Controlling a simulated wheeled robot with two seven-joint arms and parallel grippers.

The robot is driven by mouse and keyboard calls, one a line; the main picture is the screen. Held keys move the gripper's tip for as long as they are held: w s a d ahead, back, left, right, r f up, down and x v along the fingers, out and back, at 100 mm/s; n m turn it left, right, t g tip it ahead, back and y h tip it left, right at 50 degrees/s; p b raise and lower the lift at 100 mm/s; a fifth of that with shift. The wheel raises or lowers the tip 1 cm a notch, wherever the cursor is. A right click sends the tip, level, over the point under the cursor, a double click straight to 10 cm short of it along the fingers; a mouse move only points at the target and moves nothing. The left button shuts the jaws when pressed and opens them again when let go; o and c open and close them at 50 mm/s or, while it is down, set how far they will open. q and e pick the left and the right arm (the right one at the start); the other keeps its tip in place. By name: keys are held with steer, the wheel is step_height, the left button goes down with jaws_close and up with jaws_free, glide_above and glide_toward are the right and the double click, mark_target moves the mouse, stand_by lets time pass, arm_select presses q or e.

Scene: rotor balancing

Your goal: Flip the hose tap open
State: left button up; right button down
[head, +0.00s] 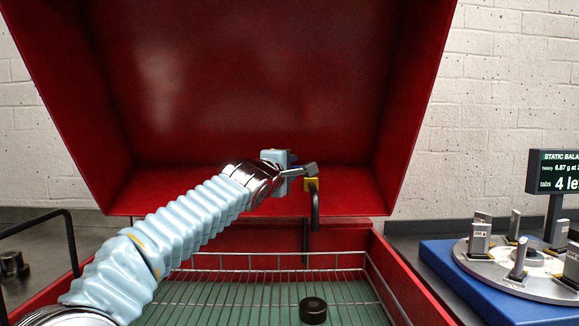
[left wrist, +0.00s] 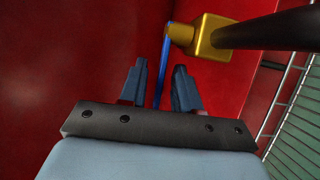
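The hose tap has a brass-yellow body (head: 311,185) at the back wall of the red cabinet, with a dark curved hose or spout hanging below it. In the left wrist view the brass body (left wrist: 208,36) is just past the fingertips, at upper right. Its thin blue lever (left wrist: 163,62) runs down from the body into the gap between my fingers. My left gripper (left wrist: 158,75) is open, with a finger on each side of the lever and visible gaps. In the head view my left gripper (head: 298,170) partly hides the tap and lever. My right gripper is out of view.
A wire rack (head: 270,270) spans the red basin below, with a black round puck (head: 313,310) on it. At right, a rotor disc (head: 510,272) with several upright weights sits on a blue base beside a display (head: 555,170). The red hood encloses the tap.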

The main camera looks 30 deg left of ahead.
arm_select(q)
jaws_close()
steer(key=shift+f, duration=0.1)
stand_by(1.2)
